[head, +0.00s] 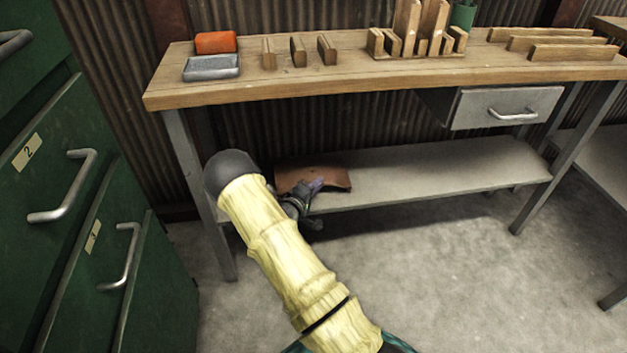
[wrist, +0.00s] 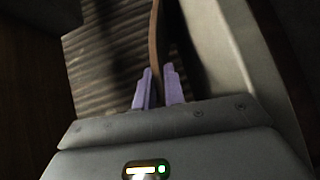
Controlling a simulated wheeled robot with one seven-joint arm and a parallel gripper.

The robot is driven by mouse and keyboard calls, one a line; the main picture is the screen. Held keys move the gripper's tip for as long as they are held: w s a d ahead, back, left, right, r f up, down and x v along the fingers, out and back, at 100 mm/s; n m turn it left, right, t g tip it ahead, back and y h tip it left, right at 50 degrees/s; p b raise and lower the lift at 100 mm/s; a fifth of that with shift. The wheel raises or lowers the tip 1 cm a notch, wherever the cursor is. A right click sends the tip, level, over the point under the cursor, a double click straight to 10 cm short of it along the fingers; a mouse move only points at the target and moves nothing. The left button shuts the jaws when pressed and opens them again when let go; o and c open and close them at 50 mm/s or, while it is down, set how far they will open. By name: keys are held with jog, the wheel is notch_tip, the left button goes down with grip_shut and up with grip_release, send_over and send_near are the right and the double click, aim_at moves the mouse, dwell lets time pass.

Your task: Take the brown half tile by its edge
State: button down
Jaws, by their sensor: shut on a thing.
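The brown half tile (head: 318,178) is a curved reddish-brown piece at the left end of the low shelf under the workbench. In the wrist view the tile (wrist: 155,40) shows edge-on as a thin brown strip running up from between the fingers. My gripper (head: 316,187) is at the tile's near edge in the head view. Its two purple fingers (wrist: 158,90) stand on either side of the strip, shut on the edge. My arm hides part of the shelf's left end, and whether the tile still touches the shelf is unclear.
The grey shelf (head: 430,170) is bare to the right of the tile. The wooden bench top (head: 340,85) overhangs it, with a drawer (head: 505,107) at right. A bench leg (head: 200,190) stands left of my arm. Green cabinets (head: 85,210) stand at far left.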

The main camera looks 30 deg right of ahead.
notch_tip(320, 180, up, 10)
jog(key=p, duration=0.5)
dwell(0.5)
